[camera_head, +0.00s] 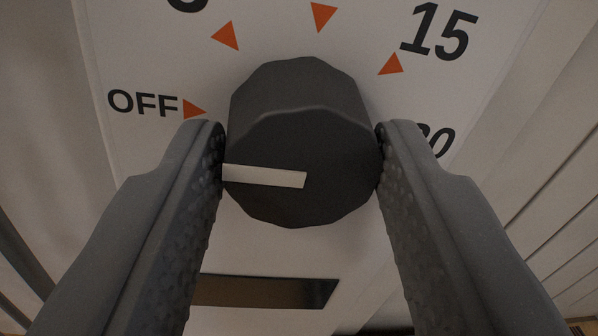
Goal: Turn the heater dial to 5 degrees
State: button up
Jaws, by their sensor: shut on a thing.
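The heater dial (302,140) is a dark grey, many-sided knob in the middle of the view. Its white pointer line (264,176) runs from near the knob's centre to its left edge, nearly level, on the side of the OFF label (142,103). My gripper (301,142) is shut on the dial, one finger against its left side and one against its right. Orange triangles (225,36) ring the dial. The number at upper left is cut off by the frame edge; 15 (437,33) is at upper right. The right finger partly hides the number below it.
The dial sits on a pale heater panel (265,250). A dark rectangular slot or window (265,291) lies below the dial. Pale ribbed surfaces (545,180) slope away at the right, with darker ones at the lower left.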

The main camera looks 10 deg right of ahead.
jog(key=shift+m, duration=0.3)
jog(key=m+p, duration=0.1)
jog(key=m, duration=0.3)
jog(key=shift+d+r+p, duration=0.1)
jog(key=shift+p, duration=0.25)
jog(key=shift+m+g+p, duration=0.3)
jog(key=shift+m+p, duration=0.5)
jog(key=shift+m, duration=1.1)
jog(key=o, duration=1)
jog(key=shift+c, duration=0.2)
jog(key=shift+s, duration=0.1)
jog(key=s+p, duration=0.1)
jog(key=s, duration=1.2)
jog(key=shift+s+a+r+p, duration=0.2)
jog(key=shift+s+a+p, duration=0.1)
jog(key=shift+a+p, duration=0.05)
